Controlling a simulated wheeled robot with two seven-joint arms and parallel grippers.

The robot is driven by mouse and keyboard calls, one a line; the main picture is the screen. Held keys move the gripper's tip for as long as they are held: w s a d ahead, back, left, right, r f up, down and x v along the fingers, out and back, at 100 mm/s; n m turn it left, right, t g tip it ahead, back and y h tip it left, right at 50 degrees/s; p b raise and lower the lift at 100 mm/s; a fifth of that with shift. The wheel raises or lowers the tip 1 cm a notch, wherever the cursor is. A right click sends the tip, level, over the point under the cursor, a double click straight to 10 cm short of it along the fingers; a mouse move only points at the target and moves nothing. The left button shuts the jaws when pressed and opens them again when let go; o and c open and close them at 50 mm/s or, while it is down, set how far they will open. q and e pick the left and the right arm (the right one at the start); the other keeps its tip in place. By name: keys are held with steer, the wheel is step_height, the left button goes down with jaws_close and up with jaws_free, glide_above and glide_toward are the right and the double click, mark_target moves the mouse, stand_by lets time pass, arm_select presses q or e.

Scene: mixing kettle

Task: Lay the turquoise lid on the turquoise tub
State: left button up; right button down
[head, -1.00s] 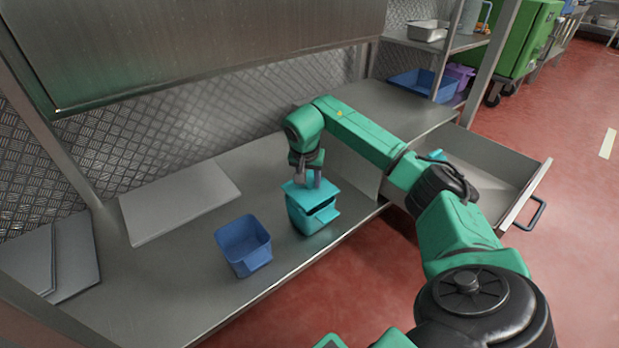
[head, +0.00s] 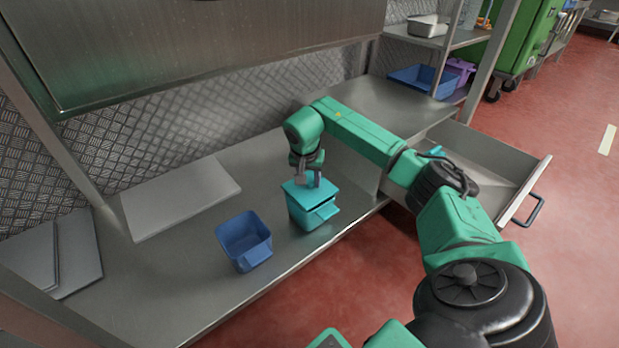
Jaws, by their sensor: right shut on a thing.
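The turquoise tub (head: 308,218) stands on the steel counter, right of a blue tub. The turquoise lid (head: 300,190) lies over the tub's top and looks close to level, with no clear gap to the rim. I cannot tell whether it sits fully on the rim all round. My right gripper (head: 308,181) is directly above the lid, pointing down, and is shut on it; the fingertips partly hide the grip. My left gripper is not in view.
A blue tub (head: 244,241) stands open on the counter (head: 180,285) to the left. Grey boards (head: 180,197) lie further left. An open drawer (head: 480,175) with a turquoise thing inside is at the right. The counter's front edge is close to the tubs.

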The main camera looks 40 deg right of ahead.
steer(key=shift+f, duration=0.7)
steer(key=shift+f, duration=0.2)
jaws_free()
stand_by(0.4)
